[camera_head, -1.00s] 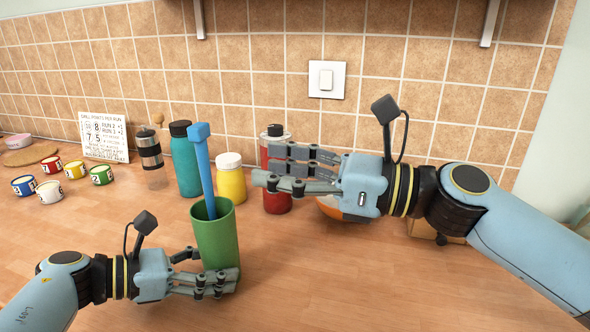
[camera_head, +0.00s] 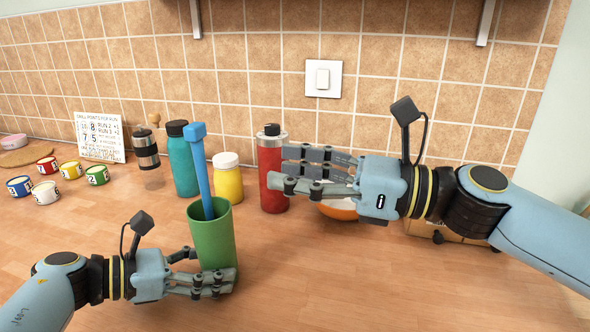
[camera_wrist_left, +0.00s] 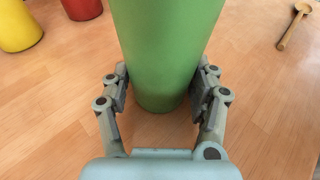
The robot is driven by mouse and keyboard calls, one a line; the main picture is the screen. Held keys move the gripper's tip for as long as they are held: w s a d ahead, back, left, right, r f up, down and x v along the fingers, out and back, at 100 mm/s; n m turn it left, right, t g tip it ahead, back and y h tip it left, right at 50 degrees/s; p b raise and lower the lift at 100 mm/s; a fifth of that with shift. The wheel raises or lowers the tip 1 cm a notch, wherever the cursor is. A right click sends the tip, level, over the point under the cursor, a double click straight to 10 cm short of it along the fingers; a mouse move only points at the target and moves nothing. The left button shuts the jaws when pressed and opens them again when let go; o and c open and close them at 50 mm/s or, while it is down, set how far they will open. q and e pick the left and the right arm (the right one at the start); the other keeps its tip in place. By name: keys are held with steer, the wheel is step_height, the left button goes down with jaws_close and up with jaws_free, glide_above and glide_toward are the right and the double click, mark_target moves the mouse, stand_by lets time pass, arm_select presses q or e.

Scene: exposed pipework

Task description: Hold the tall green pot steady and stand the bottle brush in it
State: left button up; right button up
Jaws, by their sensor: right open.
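The tall green pot (camera_head: 214,240) stands upright on the worktop; it also shows in the left wrist view (camera_wrist_left: 165,50). My left gripper (camera_head: 208,272) is shut on its lower part, with a finger pad against each side in the left wrist view (camera_wrist_left: 162,88). The blue bottle brush (camera_head: 203,175) stands in the pot, leaning slightly left, with its square end up; its lower end is hidden inside. My right gripper (camera_head: 285,168) is open and empty, to the right of the brush and apart from it, in front of the red bottle.
Behind the pot stand a teal bottle (camera_head: 183,160), a yellow jar (camera_head: 228,180), a red bottle (camera_head: 272,190) and a grinder (camera_head: 146,150). An orange bowl (camera_head: 338,209) is partly hidden behind my right gripper. Several small tins (camera_head: 47,193) sit at left. The front worktop is clear.

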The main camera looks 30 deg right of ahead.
arm_select(q)
steer(key=o, duration=0.4)
steer(key=v, duration=1.2)
